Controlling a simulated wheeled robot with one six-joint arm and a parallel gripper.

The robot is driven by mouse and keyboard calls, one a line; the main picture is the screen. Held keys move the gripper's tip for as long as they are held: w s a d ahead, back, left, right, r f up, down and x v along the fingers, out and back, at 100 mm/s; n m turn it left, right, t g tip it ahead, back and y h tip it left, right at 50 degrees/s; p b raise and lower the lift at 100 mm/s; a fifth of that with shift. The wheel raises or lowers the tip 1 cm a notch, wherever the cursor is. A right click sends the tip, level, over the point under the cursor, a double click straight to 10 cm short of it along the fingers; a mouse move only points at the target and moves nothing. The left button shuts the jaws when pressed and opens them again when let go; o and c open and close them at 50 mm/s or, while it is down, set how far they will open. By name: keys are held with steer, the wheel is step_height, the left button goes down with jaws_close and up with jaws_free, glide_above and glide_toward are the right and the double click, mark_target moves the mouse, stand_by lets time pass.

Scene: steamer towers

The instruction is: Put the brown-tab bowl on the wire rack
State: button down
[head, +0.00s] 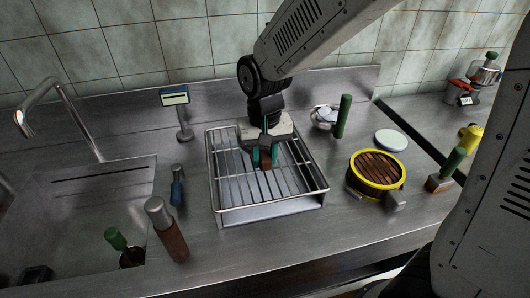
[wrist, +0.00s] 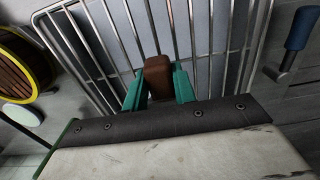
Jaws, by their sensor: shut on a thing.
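My gripper (head: 264,155) is low over the wire rack (head: 309,179), near its middle. Its teal fingers are shut on a brown block-like piece, seen between the fingertips in the wrist view as the brown tab (wrist: 158,76). Only this brown piece shows clearly; I cannot make out a bowl body on it, and the fingers and wrist hide part of the area. The rack's wires spread around and behind the piece in the wrist view (wrist: 110,45). I cannot tell whether the piece touches the wires.
A yellow-rimmed round container with brown slats (head: 378,169) stands right of the rack, near a pale disc (head: 391,140). A metal bowl (head: 321,117) and green cylinder (head: 343,116) stand behind right. A blue-handled tool (head: 177,188) and brown cylinder (head: 168,235) stand left, by the sink.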

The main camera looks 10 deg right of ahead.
steer(key=shift+f, duration=0.45)
stand_by(0.5)
steer(key=c, duration=1.1)
jaws_free()
steer(key=shift+o, duration=0.2)
steer(key=shift+r, duration=3.85)
